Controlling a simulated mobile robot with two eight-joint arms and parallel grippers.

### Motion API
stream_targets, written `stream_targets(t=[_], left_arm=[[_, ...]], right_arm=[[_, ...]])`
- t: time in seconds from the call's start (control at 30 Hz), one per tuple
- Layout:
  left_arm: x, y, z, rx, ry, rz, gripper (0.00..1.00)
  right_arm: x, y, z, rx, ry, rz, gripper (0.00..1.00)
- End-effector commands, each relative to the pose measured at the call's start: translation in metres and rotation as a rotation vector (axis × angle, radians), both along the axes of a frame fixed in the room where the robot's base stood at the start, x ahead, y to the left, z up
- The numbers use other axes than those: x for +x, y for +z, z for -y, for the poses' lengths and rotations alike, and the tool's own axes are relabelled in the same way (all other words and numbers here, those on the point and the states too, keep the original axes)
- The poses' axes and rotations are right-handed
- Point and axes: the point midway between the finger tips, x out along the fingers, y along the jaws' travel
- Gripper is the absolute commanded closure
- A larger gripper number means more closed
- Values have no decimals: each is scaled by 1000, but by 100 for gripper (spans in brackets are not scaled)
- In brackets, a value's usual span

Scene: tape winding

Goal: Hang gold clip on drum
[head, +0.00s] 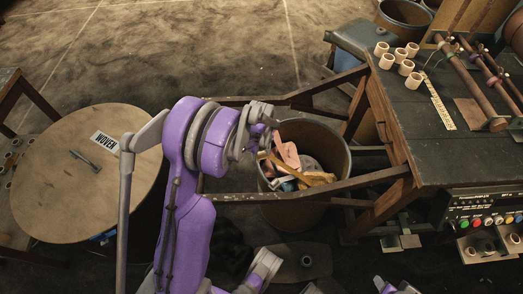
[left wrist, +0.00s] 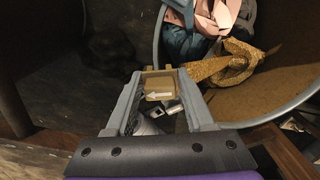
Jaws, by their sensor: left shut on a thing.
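My left gripper (head: 262,148) is over the left rim of the drum (head: 337,150), which holds crumpled cloth scraps. In the left wrist view my left gripper (left wrist: 159,76) is shut on the gold clip (left wrist: 158,88), a small tan-gold frame between the fingertips. The clip appears just outside the drum's rim (left wrist: 262,118), to the left of it; I cannot tell whether it touches. In the head view the clip is hard to separate from the mustard cloth. Grey and purple parts at the bottom edge may be my right gripper; its jaws are unclear.
Pink, blue and mustard cloth (head: 290,155) lies in the drum. Wooden frame bars pass beside it. A dark bench (head: 425,150) with several pale spools is at right. A round wooden lid marked WOVEN (head: 75,205) is at left.

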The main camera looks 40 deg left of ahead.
Motion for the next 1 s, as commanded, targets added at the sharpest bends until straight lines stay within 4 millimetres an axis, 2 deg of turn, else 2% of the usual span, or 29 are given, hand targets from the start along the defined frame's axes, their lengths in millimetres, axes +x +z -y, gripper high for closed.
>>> stream_targets(t=[0.03, 0.6, 0.8, 1.0], left_arm=[[0, -9, 0, 0, 0, -1, 99], [0, -65, 0, 0, 1, 0, 99], [0, -74, 0, 0, 1, 0, 99], [0, -74, 0, 1, 1, 1, 99]], right_arm=[[0, -7, 0, 0, 0, -2, 50], [4, -50, 0, 0, 0, -17, 50], [5, -57, 0, 0, 0, -19, 50], [5, -57, 0, 0, 0, -19, 50]])
